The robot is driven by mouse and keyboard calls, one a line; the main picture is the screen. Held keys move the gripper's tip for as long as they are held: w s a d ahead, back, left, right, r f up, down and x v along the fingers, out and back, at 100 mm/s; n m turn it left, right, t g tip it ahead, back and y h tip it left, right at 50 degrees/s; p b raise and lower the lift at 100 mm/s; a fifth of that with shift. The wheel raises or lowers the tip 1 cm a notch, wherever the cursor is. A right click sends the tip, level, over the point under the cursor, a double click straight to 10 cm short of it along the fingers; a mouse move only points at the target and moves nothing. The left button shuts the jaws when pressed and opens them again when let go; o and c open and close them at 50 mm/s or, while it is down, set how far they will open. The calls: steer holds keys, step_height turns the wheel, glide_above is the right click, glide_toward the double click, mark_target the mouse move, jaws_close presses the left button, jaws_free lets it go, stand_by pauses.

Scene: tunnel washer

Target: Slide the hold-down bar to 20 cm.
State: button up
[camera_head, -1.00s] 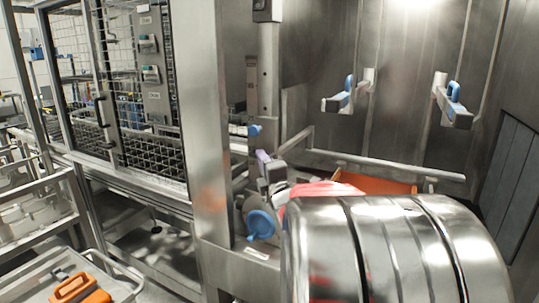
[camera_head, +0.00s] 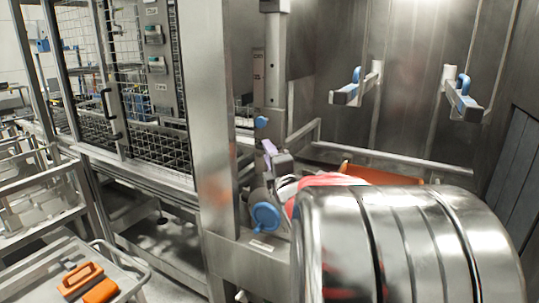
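I cannot tell for sure which part is the hold-down bar. A long metal bar (camera_head: 395,158) runs across the back of the steel bay, low down. Two arms with blue levers, a left one (camera_head: 350,92) and a right one (camera_head: 462,102), stick out from the back wall above it. A vertical post (camera_head: 275,60) stands at the bay's left, with a narrow brown marked strip (camera_head: 259,78) beside it. Its markings are too small to read. Blue round knobs, a small one (camera_head: 262,122) and a larger one (camera_head: 265,217), sit below. I cannot make out my gripper.
A large shiny banded cylinder (camera_head: 400,245) fills the lower right and hides what is behind it. Red and orange parts (camera_head: 370,174) show over it. A mesh-doored cabinet (camera_head: 140,90) stands left. A tray (camera_head: 45,275) with orange items is at lower left.

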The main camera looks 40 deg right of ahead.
steer(key=v, duration=1.3)
steer(key=shift+s+a, duration=0.2)
steer(key=shift+s, duration=0.1)
steer(key=shift+f, duration=0.1)
